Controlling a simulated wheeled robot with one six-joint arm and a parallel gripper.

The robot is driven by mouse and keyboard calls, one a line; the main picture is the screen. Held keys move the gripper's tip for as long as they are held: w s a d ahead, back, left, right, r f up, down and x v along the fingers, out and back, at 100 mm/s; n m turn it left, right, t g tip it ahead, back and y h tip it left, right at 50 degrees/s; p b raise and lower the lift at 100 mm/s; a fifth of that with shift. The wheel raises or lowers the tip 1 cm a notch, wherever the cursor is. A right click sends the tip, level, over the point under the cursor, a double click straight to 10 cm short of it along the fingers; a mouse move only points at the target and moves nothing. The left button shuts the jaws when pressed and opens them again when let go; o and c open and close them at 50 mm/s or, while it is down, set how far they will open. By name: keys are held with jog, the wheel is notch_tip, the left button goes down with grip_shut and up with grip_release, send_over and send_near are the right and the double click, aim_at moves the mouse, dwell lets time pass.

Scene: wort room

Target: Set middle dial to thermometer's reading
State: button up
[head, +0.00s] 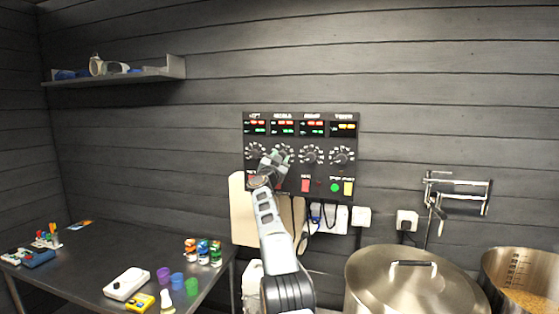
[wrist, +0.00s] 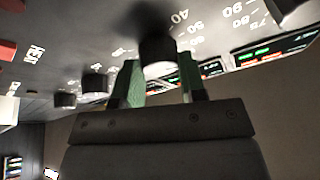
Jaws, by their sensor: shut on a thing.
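A black control panel (head: 299,185) hangs on the wall with several white-scaled dials in a row under small lit displays. My gripper (head: 275,161) is at the second dial from the left and mostly hides it. In the wrist view its green-padded fingertips (wrist: 158,78) are shut on a dark round knob (wrist: 157,52), one on each side. Scale numbers such as 40 and 50 show beside this knob, but its pointer is not visible. I cannot clearly make out a thermometer or its reading.
A lidded steel pot (head: 385,285) and an open pot (head: 490,275) stand at lower right. A table (head: 85,290) at left holds cups, jars and small devices. Cables hang below the panel. Neighbouring dials (head: 312,155) sit close to my gripper.

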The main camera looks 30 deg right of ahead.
jog(key=shift+f+m+g, duration=0.1)
jog(key=shift+m+g, duration=0.3)
jog(key=shift+m, duration=0.5)
jog(key=o, duration=0.9)
jog(key=shift+a, duration=0.1)
jog(key=shift+b+v, duration=6.9)
jog(key=shift+b, duration=1.5)
jog(key=shift+o, duration=0.2)
jog(key=shift+f, duration=0.1)
